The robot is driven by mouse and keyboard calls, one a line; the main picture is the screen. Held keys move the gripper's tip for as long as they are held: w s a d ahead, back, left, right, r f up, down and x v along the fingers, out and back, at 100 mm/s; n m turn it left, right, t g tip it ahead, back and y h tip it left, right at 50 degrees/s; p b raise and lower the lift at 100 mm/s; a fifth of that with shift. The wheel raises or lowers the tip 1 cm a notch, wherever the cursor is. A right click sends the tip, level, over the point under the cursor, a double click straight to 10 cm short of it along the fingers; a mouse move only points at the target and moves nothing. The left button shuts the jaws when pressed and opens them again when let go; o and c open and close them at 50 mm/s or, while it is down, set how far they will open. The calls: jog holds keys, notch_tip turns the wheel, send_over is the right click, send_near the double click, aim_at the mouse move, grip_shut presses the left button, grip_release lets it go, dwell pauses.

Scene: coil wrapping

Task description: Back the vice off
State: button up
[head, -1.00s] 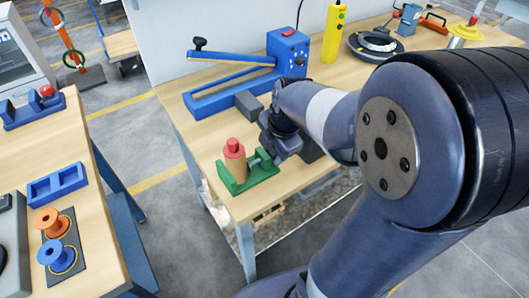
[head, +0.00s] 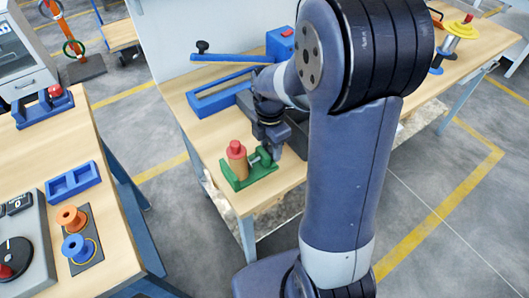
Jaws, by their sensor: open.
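The green vice (head: 249,176) stands near the front left corner of the right-hand workbench. A tan cylinder with a red top (head: 236,156) stands upright in it, at the vice's left end. The grey screw end (head: 256,158) of the vice shows on its right side. My gripper (head: 272,152) points down just right of the vice, at the screw end. Its jaws are open; they are small and dark here, and I cannot tell whether they touch the screw or its handle.
A blue lever sealer (head: 215,100) lies behind my gripper on the same bench. On the left bench are a blue tray (head: 73,181), an orange spool (head: 70,218) and a blue spool (head: 77,247). A floor gap separates the benches.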

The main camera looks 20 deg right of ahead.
jog(key=shift+w+a+r+g+p, duration=0.15)
jog(key=shift+r+g+p, duration=0.15)
jog(key=shift+g+p, duration=0.55)
jog(key=g+p, duration=0.1)
jog(key=p, duration=0.2)
jog(key=shift+w+f+h, duration=0.1)
jog(key=shift+w+h, duration=0.1)
jog(key=shift+h, duration=0.2)
jog(key=shift+w+f+g+p, duration=0.1)
jog(key=shift+f+g+p, duration=0.05)
jog(key=shift+g+p, duration=0.25)
jog(key=shift+f, duration=0.1)
jog(key=shift+c, duration=0.4)
jog(key=c, duration=0.5)
jog(key=t+b, duration=0.2)
jog(key=b, duration=0.1)
jog(key=shift+s+d+f+y, duration=0.15)
jog(key=shift+s+d+y, duration=0.05)
jog(key=shift+s+y, duration=0.1)
jog(key=shift+s+t+b, duration=0.1)
jog(key=shift+t+b, duration=0.55)
jog(key=shift+r, duration=0.25)
